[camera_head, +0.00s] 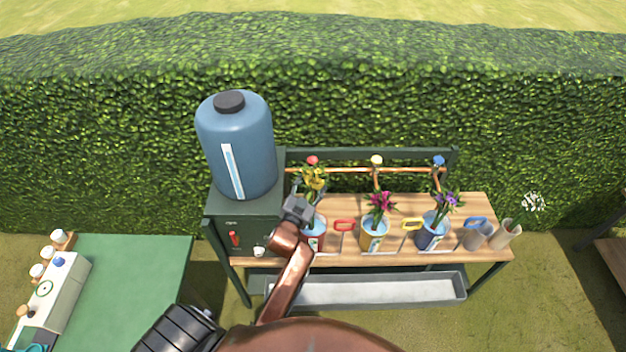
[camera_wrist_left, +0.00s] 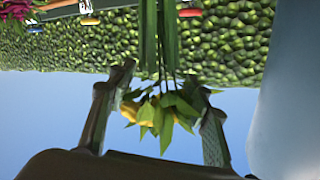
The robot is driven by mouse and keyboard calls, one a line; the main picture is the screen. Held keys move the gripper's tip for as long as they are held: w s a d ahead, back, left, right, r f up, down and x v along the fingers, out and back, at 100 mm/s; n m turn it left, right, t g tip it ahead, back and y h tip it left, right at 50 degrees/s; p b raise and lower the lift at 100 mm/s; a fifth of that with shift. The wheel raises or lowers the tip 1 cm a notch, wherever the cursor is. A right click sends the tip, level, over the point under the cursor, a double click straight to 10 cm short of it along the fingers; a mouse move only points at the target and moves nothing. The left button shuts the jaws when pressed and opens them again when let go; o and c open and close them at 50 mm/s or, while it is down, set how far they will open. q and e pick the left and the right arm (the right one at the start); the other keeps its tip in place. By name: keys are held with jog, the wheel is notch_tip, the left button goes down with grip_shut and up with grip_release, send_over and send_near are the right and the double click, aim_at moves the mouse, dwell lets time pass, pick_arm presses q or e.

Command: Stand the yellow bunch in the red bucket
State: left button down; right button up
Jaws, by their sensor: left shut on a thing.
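The yellow bunch (camera_head: 314,179) shows at the left end of the wooden bench, blooms up, just above my left gripper (camera_head: 298,207). In the left wrist view its yellow blooms and leaves (camera_wrist_left: 152,110) lie between the fingers of my left gripper (camera_wrist_left: 165,80), with green stems running to the top edge. The left gripper is shut on the bunch. The red bucket (camera_head: 317,243) stands just below and is partly hidden by my gripper and arm. I cannot tell whether the stem ends are inside it. My right gripper is not in view.
A yellow bucket (camera_head: 374,240) with magenta flowers and a blue bucket (camera_head: 431,238) with purple flowers stand to the right. A large blue tank (camera_head: 237,150) stands close on the left. A copper rail (camera_head: 400,170) runs behind. A grey trough (camera_head: 365,290) lies below the bench.

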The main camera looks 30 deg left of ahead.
pick_arm(q)
jog(key=b, duration=0.3)
send_over(312, 203)
jog(key=w, duration=0.1)
jog(key=shift+a+f, duration=0.1)
jog(key=shift+f, duration=2.3)
jog(key=shift+f+b, duration=1.75)
jog(key=shift+f, duration=1.25)
jog(key=c, duration=1.3)
grip_release()
jog(key=o, duration=0.4)
jog(key=shift+c, duration=0.2)
jog(key=shift+f, duration=0.1)
jog(key=shift+s, duration=0.1)
